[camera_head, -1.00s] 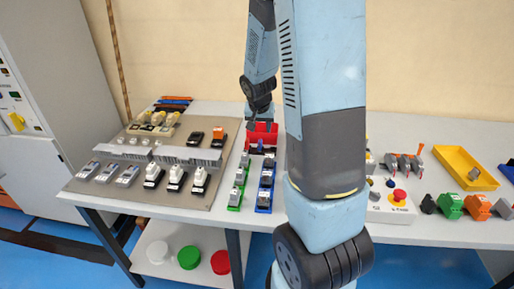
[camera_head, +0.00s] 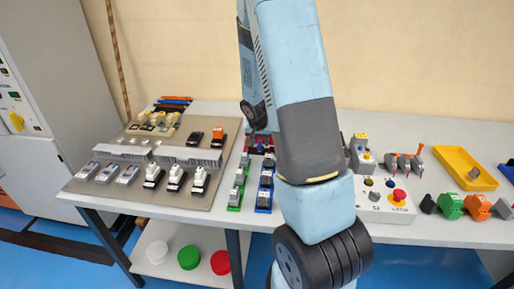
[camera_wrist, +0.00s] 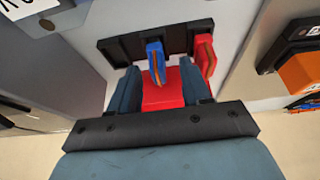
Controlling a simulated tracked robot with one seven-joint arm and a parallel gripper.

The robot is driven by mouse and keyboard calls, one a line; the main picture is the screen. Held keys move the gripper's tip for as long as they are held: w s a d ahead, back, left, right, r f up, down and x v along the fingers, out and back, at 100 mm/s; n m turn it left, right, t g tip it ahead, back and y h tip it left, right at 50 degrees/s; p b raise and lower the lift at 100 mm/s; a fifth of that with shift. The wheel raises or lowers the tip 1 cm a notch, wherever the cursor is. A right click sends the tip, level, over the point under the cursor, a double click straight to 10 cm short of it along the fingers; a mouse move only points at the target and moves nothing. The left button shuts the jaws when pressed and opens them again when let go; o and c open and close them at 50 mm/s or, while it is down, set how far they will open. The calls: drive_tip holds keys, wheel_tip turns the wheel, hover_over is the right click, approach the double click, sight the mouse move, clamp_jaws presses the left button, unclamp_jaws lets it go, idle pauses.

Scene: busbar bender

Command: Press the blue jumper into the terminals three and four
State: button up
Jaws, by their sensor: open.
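In the wrist view the blue jumper (camera_wrist: 155,62) stands upright in a black holder (camera_wrist: 122,47). My gripper (camera_wrist: 158,70) is open, with one finger on each side of the blue jumper; the frames do not show contact. A red block (camera_wrist: 163,90) lies between the fingers, below the blue jumper in the picture. In the head view my gripper is small and mostly hidden by my arm, near the holder behind the terminal rows. Two rows of grey terminals stand on a green base (camera_head: 234,207) and a blue base (camera_head: 263,208); I cannot read their numbers.
A red jumper (camera_wrist: 206,50) stands in the holder close to the right finger. A grey board (camera_head: 134,188) with several devices lies to the left. A control box (camera_head: 388,212) and a yellow tray (camera_head: 463,185) are to the right.

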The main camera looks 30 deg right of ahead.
drive_tip(key=shift+w+d+f, duration=0.15)
drive_tip(key=shift+w+f, duration=0.1)
drive_tip(key=shift+f, duration=0.4)
drive_tip(key=shift+c, duration=0.5)
clamp_jaws()
